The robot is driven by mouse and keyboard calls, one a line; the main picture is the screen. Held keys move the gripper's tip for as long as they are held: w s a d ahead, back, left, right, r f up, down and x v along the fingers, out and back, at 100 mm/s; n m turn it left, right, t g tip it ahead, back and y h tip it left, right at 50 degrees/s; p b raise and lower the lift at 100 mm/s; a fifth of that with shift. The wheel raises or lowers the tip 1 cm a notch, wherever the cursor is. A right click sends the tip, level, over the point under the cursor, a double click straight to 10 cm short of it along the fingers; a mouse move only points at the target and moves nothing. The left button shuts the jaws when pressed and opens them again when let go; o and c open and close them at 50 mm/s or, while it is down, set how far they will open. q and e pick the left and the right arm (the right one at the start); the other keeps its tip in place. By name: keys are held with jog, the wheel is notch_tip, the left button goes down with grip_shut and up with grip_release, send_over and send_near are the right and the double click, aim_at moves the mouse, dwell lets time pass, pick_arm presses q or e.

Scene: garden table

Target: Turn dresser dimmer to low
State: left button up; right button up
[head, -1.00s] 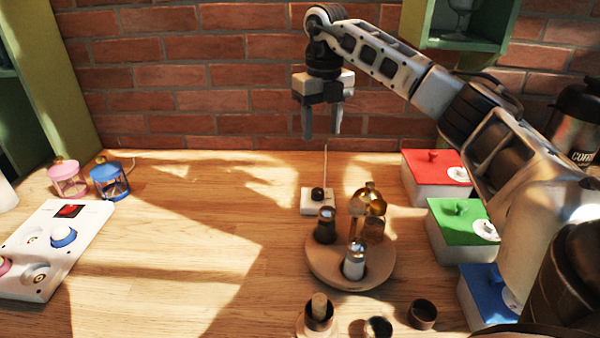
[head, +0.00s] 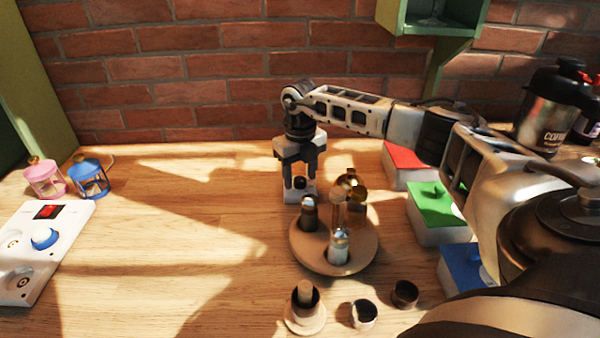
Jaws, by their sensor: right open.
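The dimmer is a small white box (head: 299,196) with a black knob (head: 300,182) on top, on the wooden table near the back wall. My right gripper (head: 300,186) points down over it, open, with one finger at each side of the knob in the picture. I cannot tell whether the fingers touch the knob. The fingers and wrist hide part of the box. My left gripper is not in view.
A round wooden tray (head: 303,257) with several bottles stands just in front of the dimmer. Boxes with red (head: 404,157), green (head: 432,202) and blue (head: 463,266) lids line the right. A white panel (head: 30,265) and two lanterns are left. The table's left middle is clear.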

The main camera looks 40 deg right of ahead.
jog(key=shift+f, duration=0.15)
jog(key=c, duration=1)
jog(key=shift+o, duration=0.2)
